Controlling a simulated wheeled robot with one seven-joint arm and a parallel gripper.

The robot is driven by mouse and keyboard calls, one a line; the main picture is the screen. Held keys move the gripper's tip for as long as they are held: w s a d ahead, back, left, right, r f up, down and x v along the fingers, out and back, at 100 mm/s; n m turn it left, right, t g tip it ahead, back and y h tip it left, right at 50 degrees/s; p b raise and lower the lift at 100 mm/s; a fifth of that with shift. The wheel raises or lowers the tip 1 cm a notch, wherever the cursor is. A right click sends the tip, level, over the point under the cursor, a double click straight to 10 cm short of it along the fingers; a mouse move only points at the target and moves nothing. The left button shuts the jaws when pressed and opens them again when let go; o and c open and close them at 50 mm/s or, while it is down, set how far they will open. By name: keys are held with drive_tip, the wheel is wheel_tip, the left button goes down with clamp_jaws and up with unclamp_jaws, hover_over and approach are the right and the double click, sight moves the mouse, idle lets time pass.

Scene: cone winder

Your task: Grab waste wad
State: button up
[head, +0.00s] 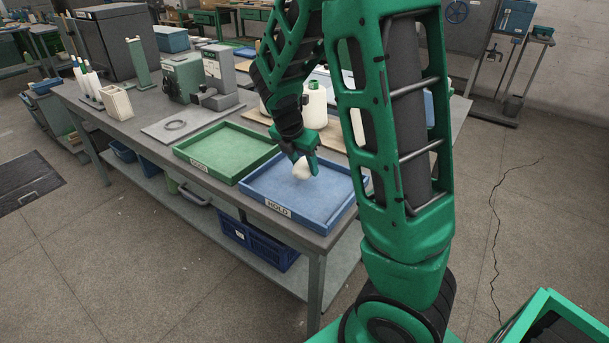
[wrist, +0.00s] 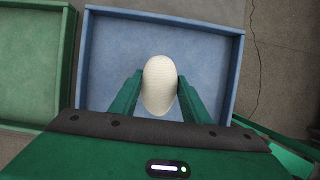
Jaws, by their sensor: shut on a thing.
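An off-white rounded wad (head: 301,168) is between the fingers of my gripper (head: 304,165), over the blue tray labelled HOLD (head: 279,211). In the wrist view the wad (wrist: 159,85) is an elongated pale lump. My gripper's green fingers (wrist: 158,92) touch it on both sides. The gripper is shut on it. The blue tray (wrist: 93,60) shows below the wad in the wrist view, with its floor otherwise bare. I cannot tell how far the wad is from the tray floor.
A green tray (head: 190,160) stands left of the blue one on the grey bench (head: 70,98). White bottles (head: 315,105) stand behind my gripper. Bench machines (head: 184,75) stand at the back. A green bin (head: 545,310) is on the floor at lower right.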

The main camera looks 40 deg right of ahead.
drive_tip(key=shift+d+f, duration=0.1)
drive_tip(key=shift+f, duration=2)
drive_tip(key=o, duration=1)
drive_tip(key=shift+r, duration=0.15)
